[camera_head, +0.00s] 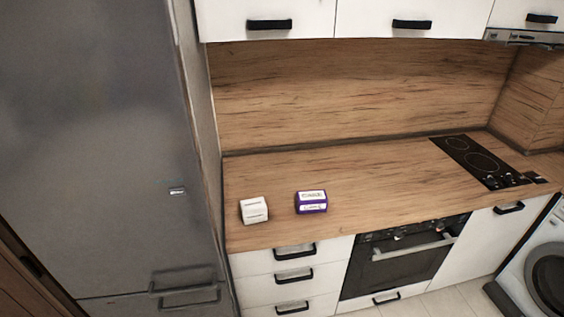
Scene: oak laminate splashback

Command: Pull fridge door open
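A tall grey fridge (95,130) fills the left side of the head view. Its large upper door looks shut against the body. A seam near the bottom separates it from a lower door (130,307). Two horizontal handles sit near this seam at the right: an upper handle (183,279) and a lower handle (189,298). A small light label (177,190) is on the upper door. Neither of my grippers shows in this view.
A wooden counter (370,185) right of the fridge holds a white box (254,210), a purple box (311,202) and a black hob (485,162). Below are white drawers, an oven (405,258) and a washing machine (545,265). White cabinets (380,12) hang above.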

